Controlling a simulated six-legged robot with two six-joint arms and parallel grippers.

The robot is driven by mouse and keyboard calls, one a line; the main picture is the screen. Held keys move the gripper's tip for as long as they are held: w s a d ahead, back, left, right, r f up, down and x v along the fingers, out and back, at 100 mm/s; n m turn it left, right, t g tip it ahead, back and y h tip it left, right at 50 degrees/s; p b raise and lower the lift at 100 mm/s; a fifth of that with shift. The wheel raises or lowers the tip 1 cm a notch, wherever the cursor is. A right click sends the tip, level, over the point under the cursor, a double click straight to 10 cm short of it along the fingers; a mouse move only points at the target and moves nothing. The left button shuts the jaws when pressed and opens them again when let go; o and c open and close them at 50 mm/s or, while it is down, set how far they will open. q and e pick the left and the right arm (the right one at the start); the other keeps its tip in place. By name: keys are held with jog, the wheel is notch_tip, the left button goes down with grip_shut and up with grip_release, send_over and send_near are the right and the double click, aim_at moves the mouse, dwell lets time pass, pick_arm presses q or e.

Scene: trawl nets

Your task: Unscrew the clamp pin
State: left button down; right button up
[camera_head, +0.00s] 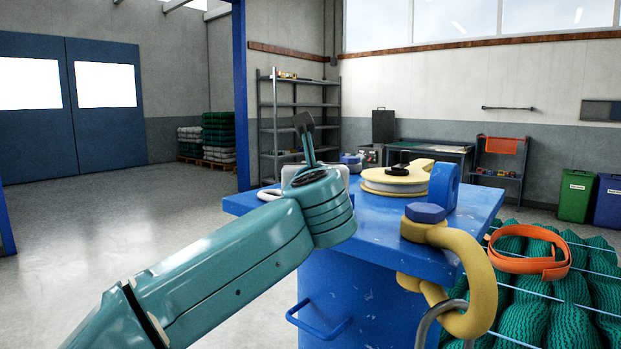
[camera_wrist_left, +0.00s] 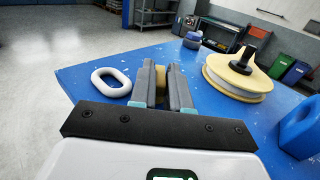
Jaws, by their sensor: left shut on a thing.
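My left arm comes in from the left in the head view, and its wrist hides the gripper there. In the left wrist view my left gripper (camera_wrist_left: 166,72) is shut on a small yellow piece (camera_wrist_left: 160,86) above the blue bench top (camera_wrist_left: 90,66). The fingers hide most of it, so I cannot tell if it is the clamp pin. My right gripper is in neither view.
A cream and yellow disc (camera_wrist_left: 235,84) with a black knob (camera_wrist_left: 243,60) lies right of the gripper. A white ring (camera_wrist_left: 98,75) lies left. A blue lug (camera_head: 444,186) stands behind the shackle. Green netting (camera_head: 570,322) with an orange band (camera_head: 525,263) lies at the right.

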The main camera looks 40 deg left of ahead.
pick_arm(q)
jog(key=shift+w+d+n+g+y, duration=0.1)
jog(key=shift+n+g+y, duration=0.7)
jog(key=shift+y, duration=0.2)
jog(key=shift+f, duration=0.1)
jog(key=c, duration=1.2)
grip_release()
jog(key=b+v, duration=0.1)
jog(key=v, duration=1.5)
jog(key=shift+d+b, duration=0.25)
jog(key=shift+b, duration=0.05)
